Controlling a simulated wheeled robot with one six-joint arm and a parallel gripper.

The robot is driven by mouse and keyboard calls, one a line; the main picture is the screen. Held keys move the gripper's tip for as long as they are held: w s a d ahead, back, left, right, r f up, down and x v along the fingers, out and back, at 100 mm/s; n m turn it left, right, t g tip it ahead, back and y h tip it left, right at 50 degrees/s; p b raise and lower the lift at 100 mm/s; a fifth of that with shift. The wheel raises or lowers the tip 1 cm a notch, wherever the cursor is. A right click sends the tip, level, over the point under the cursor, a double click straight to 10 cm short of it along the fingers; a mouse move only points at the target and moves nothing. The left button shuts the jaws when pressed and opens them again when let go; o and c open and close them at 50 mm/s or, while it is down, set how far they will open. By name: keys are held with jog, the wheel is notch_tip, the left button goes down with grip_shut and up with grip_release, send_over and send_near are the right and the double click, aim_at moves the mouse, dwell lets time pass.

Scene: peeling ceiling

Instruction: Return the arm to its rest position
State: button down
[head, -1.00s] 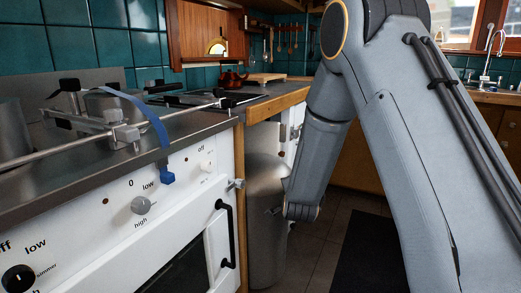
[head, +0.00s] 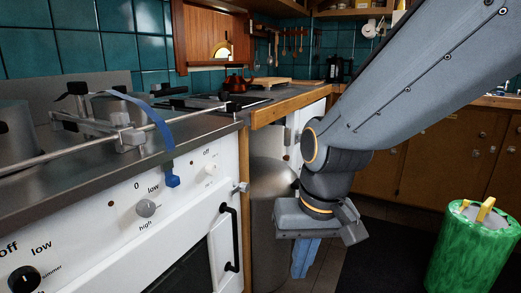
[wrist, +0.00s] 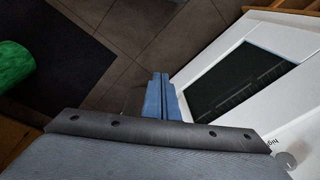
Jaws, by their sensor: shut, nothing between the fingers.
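My gripper (head: 306,258) hangs below my bent arm in the head view, right of the white stove and in front of the grey metal cylinder. Its blue fingers point down and are together, with nothing between them. In the wrist view the closed fingers (wrist: 161,98) point toward the dark tiled floor, with the white stove front close on the right.
The white stove (head: 190,215) with knobs and a black door handle (head: 231,238) stands at left. The grey cylinder (head: 268,205) is beside it. A green bin (head: 468,245) stands at right on a dark mat (wrist: 50,60). Floor between is clear.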

jog(key=s+d+r+n+g+p, duration=0.1)
jog(key=s+d+r+n, duration=0.1)
jog(key=s, duration=0.5)
jog(key=d+r+m+h+p, duration=0.1)
jog(key=d+r+m+p, duration=0.2)
jog(key=d+r+p, duration=0.6)
jog(key=shift+w+d+r+p, duration=0.35)
jog(key=shift+r+p, duration=0.6)
jog(key=shift+p, duration=4.35)
